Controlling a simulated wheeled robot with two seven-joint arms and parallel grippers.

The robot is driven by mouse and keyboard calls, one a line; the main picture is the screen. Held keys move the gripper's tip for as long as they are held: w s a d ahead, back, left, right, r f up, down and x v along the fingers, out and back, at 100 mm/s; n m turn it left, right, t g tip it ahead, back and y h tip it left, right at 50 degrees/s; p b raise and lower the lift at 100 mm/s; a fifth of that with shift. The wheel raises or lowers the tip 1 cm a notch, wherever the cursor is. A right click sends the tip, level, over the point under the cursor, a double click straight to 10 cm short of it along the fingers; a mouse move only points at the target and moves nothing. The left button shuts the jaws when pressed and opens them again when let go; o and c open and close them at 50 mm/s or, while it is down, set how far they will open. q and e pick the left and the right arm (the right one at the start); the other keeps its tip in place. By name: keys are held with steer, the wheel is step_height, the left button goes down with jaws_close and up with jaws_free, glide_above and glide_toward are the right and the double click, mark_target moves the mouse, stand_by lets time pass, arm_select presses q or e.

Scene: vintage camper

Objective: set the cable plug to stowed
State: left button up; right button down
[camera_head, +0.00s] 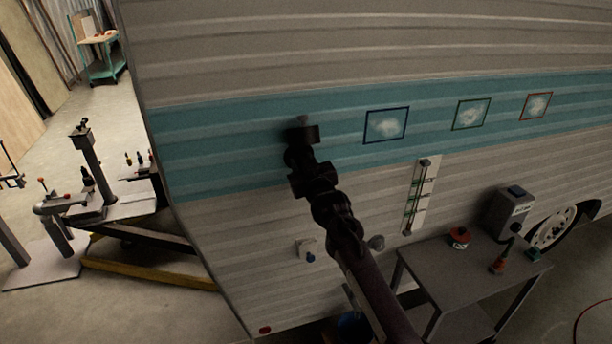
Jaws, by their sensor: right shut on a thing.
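My right gripper (303,130) is raised in front of the camper's teal band, left of the framed pictures. It is shut on a small brownish thing (303,119), of which only a little shows at the tips; I cannot tell what it is. On the lower wall, a small white plate with a dark blue piece (310,257) sits left of my forearm. I cannot tell whether this is the cable plug. A grey round fitting (377,242) is on the wall right of my forearm. My left gripper is not in view.
A grey table (470,278) stands at the right, with a grey box (509,212), a red-topped item (459,237) and small tools. A yellow-edged hitch frame (150,272) lies at the left.

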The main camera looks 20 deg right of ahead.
steer(key=shift+f, duration=0.25)
steer(key=shift+s+r, duration=0.1)
steer(key=shift+s, duration=0.2)
steer(key=c, duration=1.5)
jaws_free()
steer(key=shift+s+r, duration=0.1)
steer(key=shift+s, duration=0.05)
steer(key=shift+o, duration=1.3)
steer(key=shift+s, duration=0.1)
steer(key=shift+o, duration=1.1)
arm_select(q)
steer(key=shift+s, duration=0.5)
arm_select(e)
steer(key=shift+w, duration=0.2)
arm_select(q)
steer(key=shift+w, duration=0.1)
